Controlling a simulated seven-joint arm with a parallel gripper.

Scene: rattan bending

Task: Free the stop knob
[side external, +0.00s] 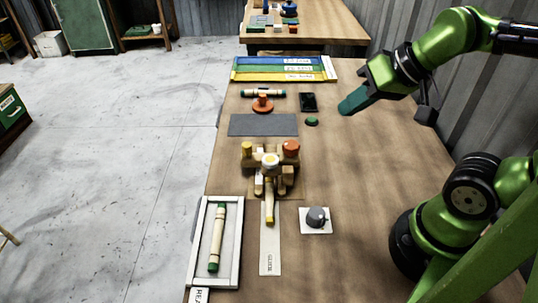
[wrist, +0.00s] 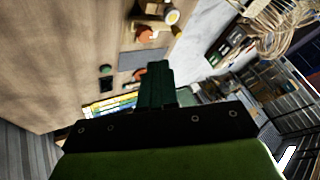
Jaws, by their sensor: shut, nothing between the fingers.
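A wooden bending jig (side external: 284,183) stands mid-table, with an orange knob (side external: 291,146) at its right, a white-topped round part (side external: 270,160) in the middle and a yellow piece (side external: 246,149) at its left. A yellow-tipped handle (side external: 270,215) points toward the front. A grey knob (side external: 316,217) sits on a white plate in front right of the jig. No label shows which knob is the stop knob. My gripper (side external: 345,107) is shut and empty above the table, right of and behind the jig. Its dark green fingers show in the wrist view (wrist: 158,75).
A white tray (side external: 235,269) at front left holds a green-ended rattan piece (side external: 218,237). Behind the jig are a grey mat (side external: 263,125), an orange-red handled disc (side external: 262,106), a black device (side external: 308,102) and a green button (side external: 312,122). Coloured strips (side external: 285,69) lie farther back.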

